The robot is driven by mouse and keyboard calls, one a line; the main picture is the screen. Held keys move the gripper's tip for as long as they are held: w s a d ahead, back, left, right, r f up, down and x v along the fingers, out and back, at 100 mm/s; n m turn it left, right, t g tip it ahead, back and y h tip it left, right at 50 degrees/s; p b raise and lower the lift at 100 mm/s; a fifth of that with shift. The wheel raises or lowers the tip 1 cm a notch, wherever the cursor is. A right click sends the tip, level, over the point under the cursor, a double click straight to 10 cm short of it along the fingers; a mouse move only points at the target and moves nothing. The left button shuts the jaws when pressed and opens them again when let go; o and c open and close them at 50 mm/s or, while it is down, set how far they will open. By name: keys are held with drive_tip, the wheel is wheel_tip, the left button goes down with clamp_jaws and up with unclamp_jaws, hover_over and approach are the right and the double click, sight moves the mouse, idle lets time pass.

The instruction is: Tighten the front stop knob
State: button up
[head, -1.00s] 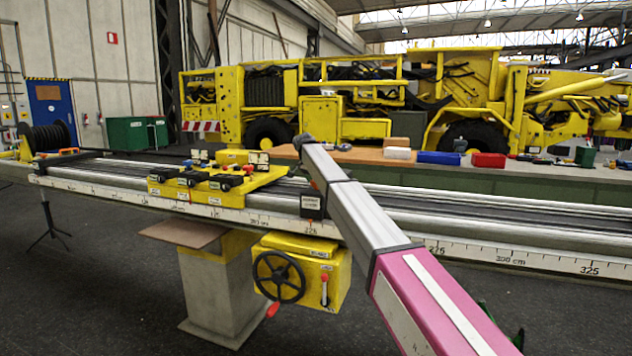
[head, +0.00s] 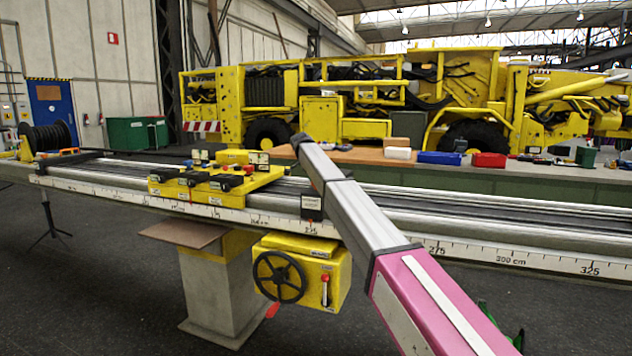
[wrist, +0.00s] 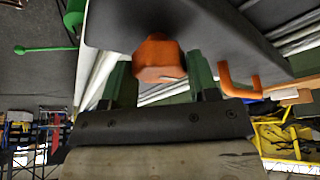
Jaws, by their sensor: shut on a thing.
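In the wrist view an orange faceted knob (wrist: 158,58) sticks out from a dark grey block (wrist: 210,30). My gripper (wrist: 158,76) has a green finger on each side of the knob and is shut on it. The exact contact between the fingers and the knob's sides is hard to see. In the head view my silver and pink arm crosses in front of the long rail (head: 470,210). The gripper and the knob cannot be made out there.
An orange U-shaped handle (wrist: 238,82) sits right of the knob, close to the right finger. In the head view a yellow box with a black handwheel (head: 279,277) hangs below the rail. Yellow clamp blocks (head: 215,187) sit on the rail. The front floor is open.

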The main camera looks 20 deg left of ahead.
drive_tip(key=o, duration=0.9)
drive_tip(key=shift+r, duration=0.1)
drive_tip(key=v, duration=1)
drive_tip(key=shift+s+a+r, duration=0.15)
drive_tip(key=shift+r, duration=0.05)
